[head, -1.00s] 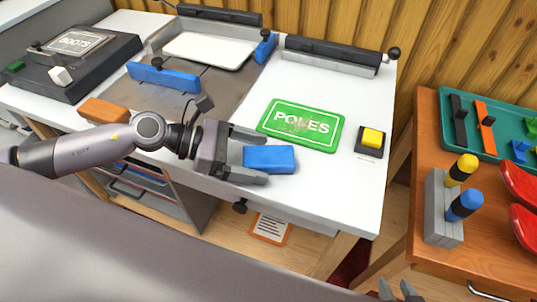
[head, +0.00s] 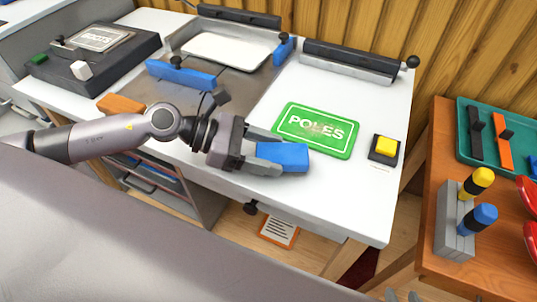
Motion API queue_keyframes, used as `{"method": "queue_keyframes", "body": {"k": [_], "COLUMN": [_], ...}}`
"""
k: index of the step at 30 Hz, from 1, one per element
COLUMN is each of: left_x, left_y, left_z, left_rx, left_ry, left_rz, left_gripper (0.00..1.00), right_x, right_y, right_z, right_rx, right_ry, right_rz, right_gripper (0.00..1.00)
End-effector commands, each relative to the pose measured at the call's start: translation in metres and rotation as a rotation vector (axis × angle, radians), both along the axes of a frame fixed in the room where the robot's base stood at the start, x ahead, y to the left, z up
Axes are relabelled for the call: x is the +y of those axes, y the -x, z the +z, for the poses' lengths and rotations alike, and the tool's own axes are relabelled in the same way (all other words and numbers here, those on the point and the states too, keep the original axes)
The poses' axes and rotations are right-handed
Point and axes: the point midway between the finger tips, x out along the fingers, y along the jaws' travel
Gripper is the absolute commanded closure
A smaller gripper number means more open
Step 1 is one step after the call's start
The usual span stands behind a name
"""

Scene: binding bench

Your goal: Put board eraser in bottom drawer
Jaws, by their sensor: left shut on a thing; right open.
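The board eraser appears to be the blue block (head: 284,158) at the front of the white bench, below the green POLES sign. My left gripper (head: 272,154) is shut on the block, with its fingers along the block's sides. The block is at or just above the bench top; I cannot tell which. A grey drawer unit (head: 205,195) stands under the bench, partly behind my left arm. One drawer front with a handle (head: 138,184) shows; the bottom drawer is not clearly visible. My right gripper (head: 404,296) barely shows at the bottom edge, open.
The POLES sign (head: 316,130) and a yellow button (head: 386,147) lie on the bench (head: 350,195). An orange-brown block (head: 120,104) lies behind my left arm. A wooden side table (head: 425,215) at right holds a grey marker stand (head: 455,225) and a teal tray (head: 465,135).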

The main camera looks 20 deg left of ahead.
Motion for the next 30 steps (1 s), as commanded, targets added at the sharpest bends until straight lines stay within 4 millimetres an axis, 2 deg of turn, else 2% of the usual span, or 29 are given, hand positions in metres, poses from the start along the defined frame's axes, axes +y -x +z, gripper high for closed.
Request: {"method": "queue_keyframes", "body": {"k": [5,12,18,24,30], "left_x": [0.000,0.000,0.000,0.000,0.000], "left_y": [-0.001,-0.001,-0.001,0.000,0.000], "left_z": [0.045,0.129,0.193,0.237,0.258], "left_rx": [-0.011,-0.015,-0.012,-0.008,-0.003], "left_ry": [-0.002,-0.002,0.000,0.001,0.000], "left_rz": [-0.002,-0.001,-0.001,-0.001,0.000], "left_gripper": [0.74,0.74,0.74,0.74,0.74], "right_x": [0.000,-0.003,-0.005,-0.004,-0.004], "right_y": [-0.001,0.002,0.001,0.000,0.002], "right_z": [0.009,0.009,0.012,0.015,0.014], "right_rx": [-0.010,-0.001,-0.007,-0.011,-0.009], "right_ry": [0.002,0.011,0.013,0.008,0.010], "right_rz": [0.001,-0.001,-0.007,-0.011,-0.010], "right_gripper": [0.57,0.57,0.57,0.57,0.57]}}
